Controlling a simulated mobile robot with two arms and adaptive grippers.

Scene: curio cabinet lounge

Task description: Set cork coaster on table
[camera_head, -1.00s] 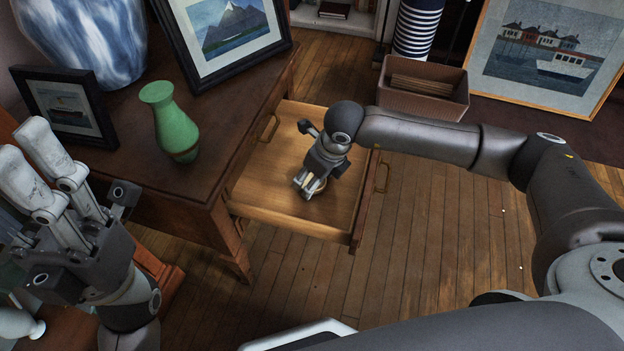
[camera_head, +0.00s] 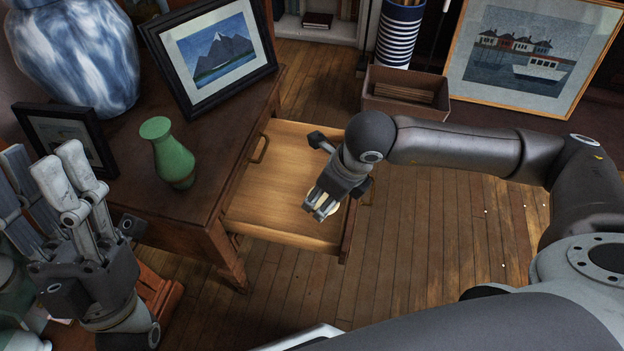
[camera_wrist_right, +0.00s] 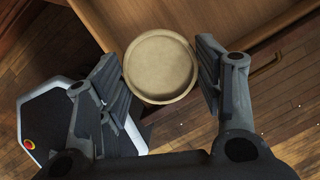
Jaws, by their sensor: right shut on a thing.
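The cork coaster (camera_wrist_right: 160,66) is a round tan disc with a raised rim, between the fingers of my right gripper in the right wrist view. My right gripper (camera_head: 322,204) is shut on it, over the right part of the open drawer (camera_head: 268,200). In the head view the coaster (camera_head: 325,208) shows only as a pale sliver, mostly hidden by the fingers. The dark wooden table (camera_head: 205,190) stands left of the drawer. My left gripper (camera_head: 48,175) is empty and open at the left, its fingers pointing up and spread apart.
On the table stand a green vase (camera_head: 172,155), a blue-and-white vase (camera_head: 75,55), a framed mountain picture (camera_head: 212,52) and a small dark frame (camera_head: 62,135). The tabletop near the green vase is bare. A brown box (camera_head: 405,92) stands on the floor behind my right arm.

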